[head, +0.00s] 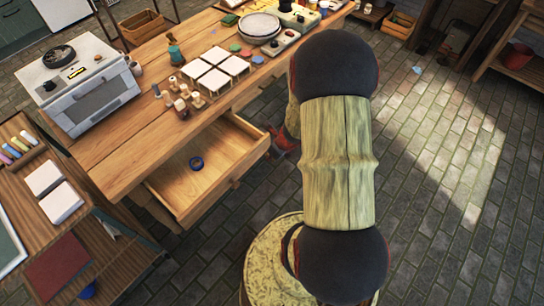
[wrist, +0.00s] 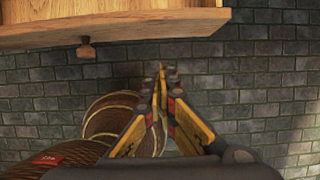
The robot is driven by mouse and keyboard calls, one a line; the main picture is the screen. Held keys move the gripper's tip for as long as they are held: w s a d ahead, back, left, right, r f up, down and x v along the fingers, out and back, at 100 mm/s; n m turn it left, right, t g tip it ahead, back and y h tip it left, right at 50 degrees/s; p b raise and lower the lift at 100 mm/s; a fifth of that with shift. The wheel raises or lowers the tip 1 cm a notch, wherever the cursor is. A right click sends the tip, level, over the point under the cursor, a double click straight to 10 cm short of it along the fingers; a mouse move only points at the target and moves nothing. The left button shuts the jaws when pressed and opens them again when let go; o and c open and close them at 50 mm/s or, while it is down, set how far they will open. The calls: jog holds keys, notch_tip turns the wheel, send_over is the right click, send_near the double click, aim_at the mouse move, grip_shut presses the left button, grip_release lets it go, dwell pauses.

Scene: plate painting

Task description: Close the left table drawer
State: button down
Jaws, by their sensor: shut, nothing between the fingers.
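The left table drawer (head: 163,192) is pulled open from the wooden table (head: 117,166), with a blue ring (head: 197,163) inside. Its front (wrist: 150,31) fills the top left of the wrist view, with a small wooden knob (wrist: 86,50) on it. My gripper (wrist: 165,74) is shut and empty. In the wrist view its fingertips are below the drawer front and right of the knob, with floor around them. In the head view my gripper (head: 284,142) is just right of the drawer's far front corner, partly hidden by my arm. I cannot tell whether it touches the drawer.
The table bears a toaster oven (head: 95,100), white tiles (head: 214,78), small bottles and a round plate (head: 259,27). A wooden side shelf (head: 115,265) stands at the lower left.

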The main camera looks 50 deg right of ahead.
jog(key=w+f+b, duration=0.1)
jog(key=w+f, duration=0.3)
jog(key=w, duration=0.1)
jog(key=shift+w+b, duration=0.35)
jog(key=shift+b, duration=0.05)
jog(key=shift+w+a, duration=0.15)
